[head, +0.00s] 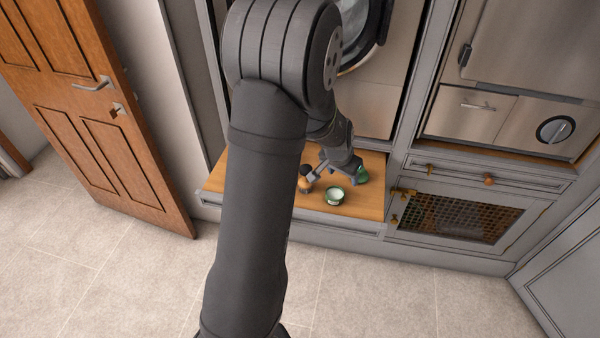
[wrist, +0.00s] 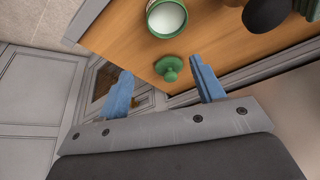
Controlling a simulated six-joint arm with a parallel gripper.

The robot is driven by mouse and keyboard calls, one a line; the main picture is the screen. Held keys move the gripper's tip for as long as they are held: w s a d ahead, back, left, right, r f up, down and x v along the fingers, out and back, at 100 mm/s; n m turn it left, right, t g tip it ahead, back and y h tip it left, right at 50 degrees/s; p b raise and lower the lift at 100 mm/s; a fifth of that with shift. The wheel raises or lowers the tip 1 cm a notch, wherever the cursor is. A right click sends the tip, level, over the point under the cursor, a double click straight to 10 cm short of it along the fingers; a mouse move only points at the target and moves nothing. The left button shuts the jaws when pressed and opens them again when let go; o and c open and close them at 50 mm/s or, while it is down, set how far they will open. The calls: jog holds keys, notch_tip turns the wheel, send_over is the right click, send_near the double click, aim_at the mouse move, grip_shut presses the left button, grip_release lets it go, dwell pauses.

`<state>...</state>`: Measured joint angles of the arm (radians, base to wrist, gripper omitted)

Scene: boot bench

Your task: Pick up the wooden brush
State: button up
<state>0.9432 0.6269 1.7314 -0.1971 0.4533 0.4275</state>
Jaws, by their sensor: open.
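My gripper (wrist: 160,72) is open above the wooden bench top, with its two blue fingers apart and nothing held. In the wrist view a green knobbed piece (wrist: 168,68) lies on the bench and shows between the fingertips. A dark, rounded object (wrist: 266,14) is at the upper right of that view. In the head view an object with a dark top and an orange-tan part (head: 305,180) stands left of my gripper. It may be the wooden brush, but its shape is too small and cut off to be sure.
A green pot with white contents (head: 334,196) stands on the bench top (head: 232,180) near its front edge. A green object (head: 362,174) is right of my gripper. Cabinets rise behind the bench, and a wooden door (head: 95,110) is at the left.

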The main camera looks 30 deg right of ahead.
jog(key=w+a+r+m+g+y, duration=0.15)
jog(key=w+a+r+y, duration=0.35)
jog(key=w+r, duration=0.55)
jog(key=shift+m+h, duration=0.45)
jog(key=shift+h, duration=0.15)
jog(key=f, duration=0.7)
jog(key=a+f, duration=0.1)
jog(key=f, duration=0.3)
jog(key=shift+f, duration=0.15)
jog(key=shift+d+f, duration=0.2)
jog(key=shift+f, duration=2.45)
jog(key=c, duration=1.1)
jog(key=shift+r, duration=0.1)
